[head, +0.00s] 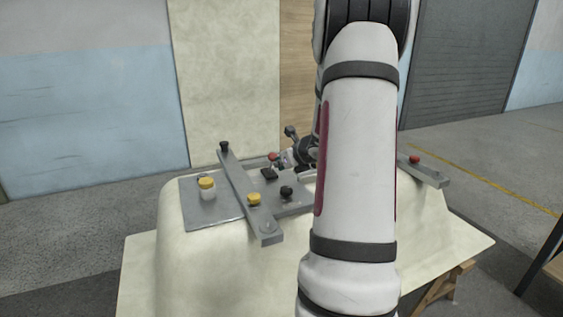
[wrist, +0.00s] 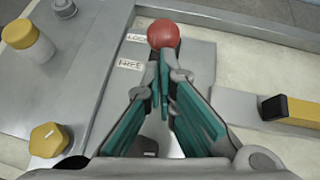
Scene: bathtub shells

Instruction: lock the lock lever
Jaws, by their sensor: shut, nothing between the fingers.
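The lock lever's red ball knob (wrist: 164,34) shows in the wrist view just beyond my fingertips, beside the LOCK label (wrist: 137,38). The FREE label (wrist: 130,65) lies nearer to me, left of the fingers. My gripper (wrist: 163,68) is shut and empty, its tips close behind the knob; I cannot tell whether they touch it. The lever's shaft is mostly hidden by the fingers. In the head view a red knob (head: 272,156) shows at the plate's far edge, next to my gripper, which is partly hidden behind my arm.
A grey bar (head: 240,190) crosses the metal plate, with a yellow knob (head: 254,199) and a black knob (head: 224,146). A yellow-capped post (head: 207,188) stands at left. A black knob (head: 287,192) stands nearer.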

